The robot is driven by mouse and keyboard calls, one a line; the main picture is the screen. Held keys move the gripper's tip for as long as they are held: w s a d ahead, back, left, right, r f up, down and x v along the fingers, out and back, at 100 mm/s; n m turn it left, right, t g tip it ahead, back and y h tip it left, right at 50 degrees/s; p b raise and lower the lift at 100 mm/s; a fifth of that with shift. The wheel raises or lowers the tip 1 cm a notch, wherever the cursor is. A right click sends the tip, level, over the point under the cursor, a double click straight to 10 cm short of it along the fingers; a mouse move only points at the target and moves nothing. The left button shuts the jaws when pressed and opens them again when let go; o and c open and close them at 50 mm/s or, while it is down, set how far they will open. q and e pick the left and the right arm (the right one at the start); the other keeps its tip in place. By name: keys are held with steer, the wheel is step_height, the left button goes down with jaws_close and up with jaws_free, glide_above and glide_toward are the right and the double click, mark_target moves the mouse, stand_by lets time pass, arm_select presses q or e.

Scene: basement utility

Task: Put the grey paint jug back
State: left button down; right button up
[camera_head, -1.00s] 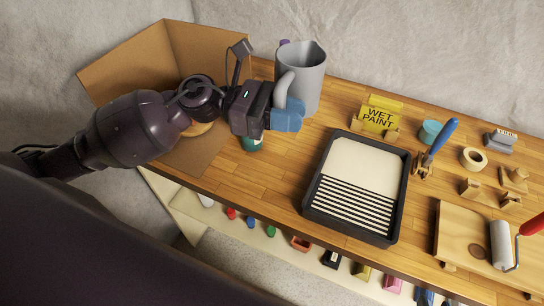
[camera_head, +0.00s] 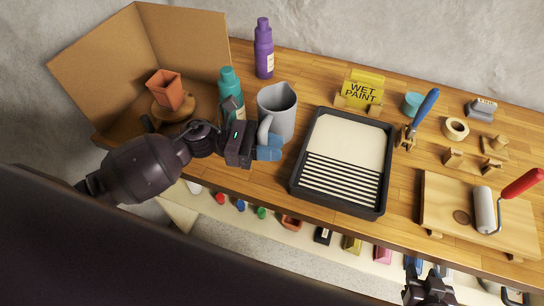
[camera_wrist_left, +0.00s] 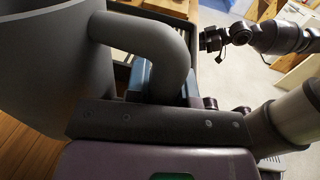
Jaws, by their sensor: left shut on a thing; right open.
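The grey paint jug (camera_head: 281,112) is upright on or just above the wooden bench, left of the black paint tray; I cannot tell whether its base touches. My left gripper (camera_head: 268,149) is shut on the jug's handle, on the jug's near side. In the left wrist view the jug (camera_wrist_left: 45,60) fills the upper left, with its curved handle (camera_wrist_left: 160,45) running down to the gripper. My right gripper (camera_head: 428,285) is at the bottom right of the head view, open and empty, clear of the bench top.
A teal bottle (camera_head: 229,88) stands close left of the jug and a purple bottle (camera_head: 264,50) behind it. The paint tray (camera_head: 297,172) is close on the right. A cardboard screen (camera_head: 100,62) with a terracotta pot (camera_head: 165,90) is at left. A wet paint sign (camera_head: 362,92) stands behind the tray.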

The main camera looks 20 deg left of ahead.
arm_select(q)
steer(key=shift+f, duration=2.1)
steer(key=shift+f+b, duration=0.2)
steer(key=shift+b, duration=0.1)
steer(key=c, duration=1)
jaws_free()
steer(key=shift+r, duration=0.1)
steer(key=shift+r+p, duration=0.15)
steer(key=shift+p, duration=0.15)
steer(key=a+b, duration=0.1)
steer(key=a, duration=0.2)
steer(key=s+a+b, duration=0.1)
steer(key=a, duration=0.3)
steer(key=a+b, duration=0.1)
steer(key=a, duration=0.2)
steer(key=shift+s+a+f, duration=0.2)
steer(key=shift+s+a, duration=0.15)
steer(key=shift+s, duration=0.05)
steer(key=shift+s+a+r, duration=0.1)
steer(key=shift+a, duration=0.45)
